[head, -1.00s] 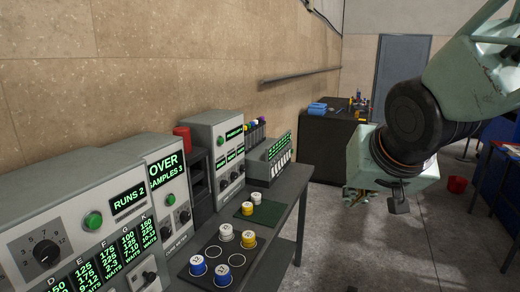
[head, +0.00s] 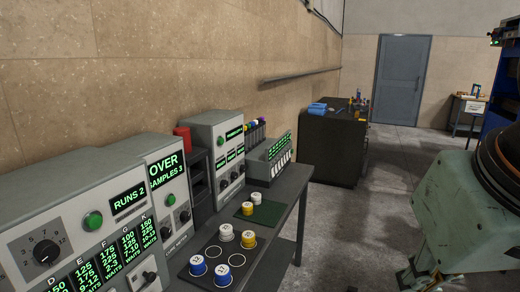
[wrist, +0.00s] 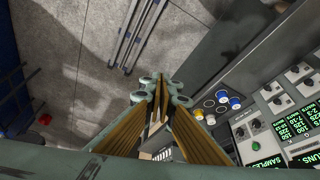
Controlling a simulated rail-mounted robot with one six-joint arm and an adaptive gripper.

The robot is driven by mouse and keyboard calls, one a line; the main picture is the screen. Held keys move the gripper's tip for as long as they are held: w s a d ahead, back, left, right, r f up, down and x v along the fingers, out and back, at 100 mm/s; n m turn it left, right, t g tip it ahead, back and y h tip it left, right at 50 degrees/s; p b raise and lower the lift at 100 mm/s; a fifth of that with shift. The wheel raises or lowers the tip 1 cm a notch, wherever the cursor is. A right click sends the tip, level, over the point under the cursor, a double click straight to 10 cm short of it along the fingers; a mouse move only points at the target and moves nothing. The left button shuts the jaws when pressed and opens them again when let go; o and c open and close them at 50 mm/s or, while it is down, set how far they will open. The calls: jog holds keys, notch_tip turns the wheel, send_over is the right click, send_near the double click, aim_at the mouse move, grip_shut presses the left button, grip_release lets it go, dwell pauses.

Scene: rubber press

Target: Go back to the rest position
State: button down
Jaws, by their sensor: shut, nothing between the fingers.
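My gripper (wrist: 161,92) shows in the wrist view with its fingertips together and nothing between them. It points down at the floor beside the bench, left of the press panels in that view. In the head view only part of my arm shows at the right edge, and the gripper is out of frame there.
A grey bench (head: 283,250) carries control panels (head: 115,200). Its dark mat (head: 212,249) holds blue cups (head: 222,275), a white cup (head: 226,232) and a yellow-sided cup (head: 248,240). A green mat (head: 268,212) holds two more cups. A black cabinet (head: 330,150) stands behind. Floor is clear between.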

jog(key=shift+g, duration=0.3)
jog(key=s, duration=0.2)
jog(key=s+a, duration=0.1)
jog(key=s, duration=0.1)
jog(key=shift+f, duration=0.1)
jog(key=shift+w, duration=0.15)
dwell(0.6)
